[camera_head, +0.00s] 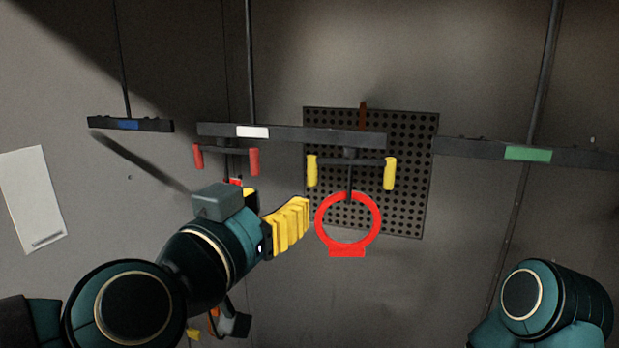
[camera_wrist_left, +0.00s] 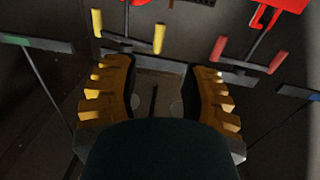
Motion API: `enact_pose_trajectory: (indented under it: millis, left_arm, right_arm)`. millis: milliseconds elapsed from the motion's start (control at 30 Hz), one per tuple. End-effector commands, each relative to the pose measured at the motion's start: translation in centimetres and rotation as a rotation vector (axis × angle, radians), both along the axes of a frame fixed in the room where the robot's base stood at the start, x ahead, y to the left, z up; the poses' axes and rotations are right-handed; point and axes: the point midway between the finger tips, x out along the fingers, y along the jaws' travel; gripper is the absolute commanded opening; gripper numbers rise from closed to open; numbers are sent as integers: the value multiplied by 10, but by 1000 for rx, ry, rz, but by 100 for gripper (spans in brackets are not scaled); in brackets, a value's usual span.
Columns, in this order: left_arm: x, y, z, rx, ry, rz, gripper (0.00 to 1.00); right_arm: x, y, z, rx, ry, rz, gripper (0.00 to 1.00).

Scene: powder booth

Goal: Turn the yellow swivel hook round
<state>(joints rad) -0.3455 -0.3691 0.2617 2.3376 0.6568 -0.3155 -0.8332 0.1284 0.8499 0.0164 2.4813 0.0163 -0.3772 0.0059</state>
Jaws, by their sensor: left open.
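The yellow swivel hook is a dark crossbar with a yellow grip at each end, (camera_head: 312,172) and (camera_head: 390,174). It hangs under the middle dark rail (camera_head: 300,134), crossbar roughly along the rail. A red ring (camera_head: 320,222) hangs from its stem. In the left wrist view the yellow grips (camera_wrist_left: 159,38) show beyond the fingers at upper left. My left gripper (camera_head: 290,226) has ridged yellow fingers and is left of the red ring, below the left yellow grip. In the left wrist view it (camera_wrist_left: 160,92) is open and empty, apart from the hook. My right gripper is out of view.
A red-gripped hook (camera_head: 254,162) hangs left on the same rail; its red load (camera_wrist_left: 272,12) is mostly hidden in the head view. A perforated panel (camera_head: 410,215) stands behind the yellow hook. Rails with blue (camera_head: 128,124) and green (camera_head: 528,153) labels lie either side.

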Motion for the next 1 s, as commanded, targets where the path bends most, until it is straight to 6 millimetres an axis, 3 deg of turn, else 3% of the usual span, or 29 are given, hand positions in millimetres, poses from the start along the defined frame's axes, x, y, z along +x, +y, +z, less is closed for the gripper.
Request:
enact_pose_trajectory:
  millis: [600,1000]
  left_arm:
    - [93,-41,-1,1,1,-1,45]
    - [110,-48,0,0,0,0,45]
  right_arm:
    - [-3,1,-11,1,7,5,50]
    - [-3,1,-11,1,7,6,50]
